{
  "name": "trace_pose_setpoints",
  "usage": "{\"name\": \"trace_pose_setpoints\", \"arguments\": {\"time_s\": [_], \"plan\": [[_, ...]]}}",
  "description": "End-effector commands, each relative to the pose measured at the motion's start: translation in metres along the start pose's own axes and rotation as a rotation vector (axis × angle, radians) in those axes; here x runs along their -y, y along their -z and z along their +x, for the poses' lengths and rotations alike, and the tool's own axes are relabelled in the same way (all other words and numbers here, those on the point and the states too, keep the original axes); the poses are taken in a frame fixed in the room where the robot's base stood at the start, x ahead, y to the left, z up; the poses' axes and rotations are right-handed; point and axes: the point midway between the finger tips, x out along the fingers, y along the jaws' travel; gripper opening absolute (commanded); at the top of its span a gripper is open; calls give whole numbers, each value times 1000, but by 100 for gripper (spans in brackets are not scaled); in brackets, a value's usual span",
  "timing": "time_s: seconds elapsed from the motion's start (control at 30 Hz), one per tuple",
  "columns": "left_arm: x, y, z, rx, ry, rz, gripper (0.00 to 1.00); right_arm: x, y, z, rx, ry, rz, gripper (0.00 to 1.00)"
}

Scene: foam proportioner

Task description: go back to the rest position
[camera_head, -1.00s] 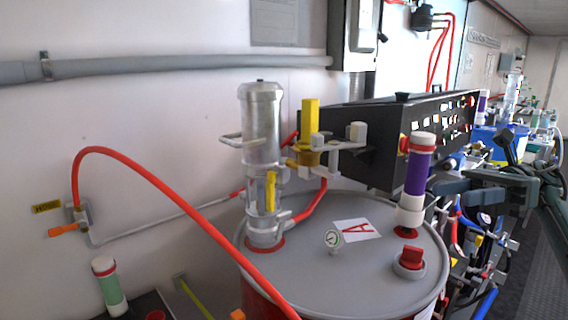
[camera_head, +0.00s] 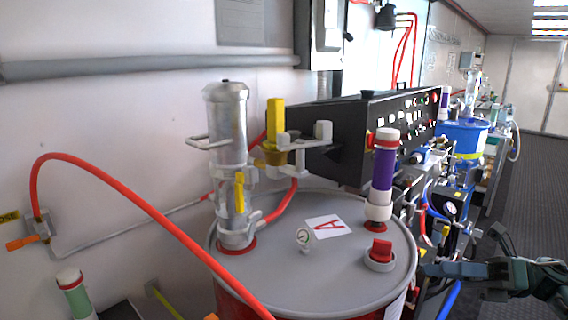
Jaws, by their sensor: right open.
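My right gripper (camera_head: 440,270) comes in from the lower right, beside the right rim of the grey-topped drum (camera_head: 285,268). Its fingers point left and are open, with nothing visible between them. My left gripper is not in view.
A red hose (camera_head: 125,200) arcs from the wall fitting across the drum's front left. A black control box (camera_head: 365,130) stands behind the drum. Hoses and gauges (camera_head: 450,208) crowd the right side. A blue drum (camera_head: 464,138) is farther back. The dark floor (camera_head: 525,190) at right is clear.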

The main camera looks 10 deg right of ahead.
Motion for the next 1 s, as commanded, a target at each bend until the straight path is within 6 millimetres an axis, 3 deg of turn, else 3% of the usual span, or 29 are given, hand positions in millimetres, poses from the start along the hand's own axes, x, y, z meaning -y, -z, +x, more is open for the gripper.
{"name": "trace_pose_setpoints", "arguments": {"time_s": [0.17, 0.3, 0.4, 0.5, 0.67, 0.8, 0.83, 1.0], "plan": [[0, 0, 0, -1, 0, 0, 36, 26, -69, -15, 382, 106, 178, 44], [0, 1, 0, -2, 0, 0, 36, 55, -120, -53, 754, 173, 383, 44], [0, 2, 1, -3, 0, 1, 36, 77, -143, -91, 1018, 203, 542, 44], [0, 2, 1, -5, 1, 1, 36, 98, -151, -130, 1259, 222, 694, 44], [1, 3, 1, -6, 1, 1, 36, 126, -142, -183, 1585, 238, 903, 44], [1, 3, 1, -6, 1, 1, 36, 144, -121, -220, 1836, 250, 1061, 44], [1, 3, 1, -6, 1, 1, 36, 150, -111, -220, 1865, 256, 1095, 44], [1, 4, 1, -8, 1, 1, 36, 187, -36, -169, 1787, 305, 1247, 44]]}}
